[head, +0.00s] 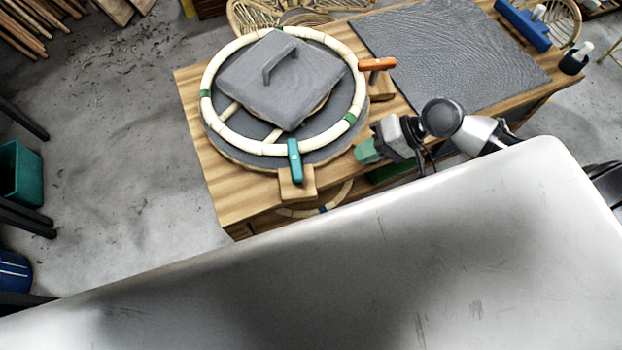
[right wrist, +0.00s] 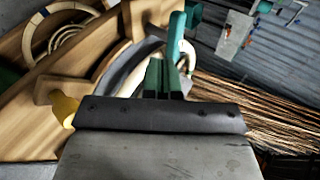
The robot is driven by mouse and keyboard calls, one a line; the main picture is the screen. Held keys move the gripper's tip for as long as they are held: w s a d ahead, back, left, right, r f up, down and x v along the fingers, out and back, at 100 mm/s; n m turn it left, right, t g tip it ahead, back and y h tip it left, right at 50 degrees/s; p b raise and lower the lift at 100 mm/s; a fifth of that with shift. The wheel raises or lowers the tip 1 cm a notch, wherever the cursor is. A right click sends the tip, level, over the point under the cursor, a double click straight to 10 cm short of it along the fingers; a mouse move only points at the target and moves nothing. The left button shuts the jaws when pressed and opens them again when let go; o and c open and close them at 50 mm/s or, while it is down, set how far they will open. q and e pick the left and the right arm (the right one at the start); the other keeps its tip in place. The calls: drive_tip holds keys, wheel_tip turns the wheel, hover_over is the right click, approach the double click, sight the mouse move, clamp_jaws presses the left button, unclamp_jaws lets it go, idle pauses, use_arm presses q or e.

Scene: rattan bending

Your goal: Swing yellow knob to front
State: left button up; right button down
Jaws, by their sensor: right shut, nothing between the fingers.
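The yellow knob (right wrist: 65,108) shows at the left of the right wrist view, beside a pale wooden block (right wrist: 72,90). I cannot make out the yellow knob in the head view. A ring of pale rattan (head: 214,73) lies around a round grey form on the wooden bench. A teal handle (head: 295,160) stands at its near edge and an orange handle (head: 377,64) at its right. My right gripper (head: 367,152), with green fingers, is shut and empty, right of the teal handle and apart from it. Its fingers show in the right wrist view (right wrist: 165,78). My left gripper is out of view.
A grey slab with a handle (head: 278,80) sits inside the ring. A dark textured mat (head: 450,50) covers the bench's right side. A blue tool (head: 523,24) and a dark bottle (head: 575,60) stand at its far right. Open floor lies left of the bench.

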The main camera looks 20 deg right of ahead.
drive_tip(key=shift+n+g+h, duration=0.3)
drive_tip(key=shift+a+r+p+x, duration=0.25)
drive_tip(key=shift+p+x, duration=0.35)
drive_tip(key=shift+x, duration=1.45)
drive_tip(key=shift+a+r+p+x, duration=0.3)
drive_tip(key=shift+p+x, duration=0.3)
drive_tip(key=shift+x, duration=1.45)
drive_tip(key=shift+a+r+p+x, duration=0.25)
drive_tip(key=shift+p+x, duration=0.35)
drive_tip(key=shift+x, duration=1.45)
drive_tip(key=shift+d, duration=0.1)
drive_tip(key=shift+w, duration=0.1)
